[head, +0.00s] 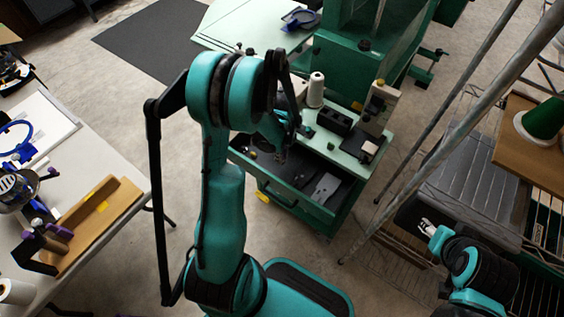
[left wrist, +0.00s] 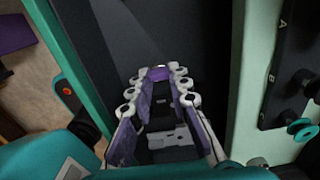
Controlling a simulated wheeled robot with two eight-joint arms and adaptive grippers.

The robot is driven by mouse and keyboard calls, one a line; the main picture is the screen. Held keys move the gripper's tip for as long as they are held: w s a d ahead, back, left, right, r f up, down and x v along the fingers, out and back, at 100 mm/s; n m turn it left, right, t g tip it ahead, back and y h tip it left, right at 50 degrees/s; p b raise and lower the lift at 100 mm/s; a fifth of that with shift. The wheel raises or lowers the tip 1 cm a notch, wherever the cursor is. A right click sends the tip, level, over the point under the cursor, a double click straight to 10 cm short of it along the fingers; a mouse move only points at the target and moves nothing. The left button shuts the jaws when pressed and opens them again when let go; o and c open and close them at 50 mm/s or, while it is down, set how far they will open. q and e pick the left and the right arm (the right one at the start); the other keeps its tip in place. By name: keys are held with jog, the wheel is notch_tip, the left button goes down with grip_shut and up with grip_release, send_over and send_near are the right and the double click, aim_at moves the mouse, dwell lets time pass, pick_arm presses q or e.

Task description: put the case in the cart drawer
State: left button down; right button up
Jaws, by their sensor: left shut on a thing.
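The cart drawer (head: 265,172) is pulled open on the green cart, with a dark inside. My left gripper (head: 282,154) hangs over the drawer, and my arm partly hides it in the head view. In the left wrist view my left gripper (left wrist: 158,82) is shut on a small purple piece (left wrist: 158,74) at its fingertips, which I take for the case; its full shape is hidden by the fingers. The dark drawer floor (left wrist: 165,30) shows beyond them. My right gripper (head: 428,227) is low at the right, away from the cart; its finger gap is unclear.
A grey flat item (head: 324,188) lies in the drawer. The cart top (head: 350,150) holds a white spool (head: 316,90) and a black box (head: 333,120). A metal rack (head: 460,150) stands close on the right, and a white table (head: 90,150) on the left.

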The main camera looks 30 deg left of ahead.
pick_arm(q)
notch_tip(320, 180, down, 4)
jog(key=shift+b, duration=0.9)
jog(key=shift+r, duration=0.1)
jog(key=shift+f, duration=0.25)
jog(key=c, duration=1.4)
grip_release()
jog(key=shift+r, duration=0.1)
jog(key=shift+c, duration=0.2)
jog(key=shift+r, duration=0.1)
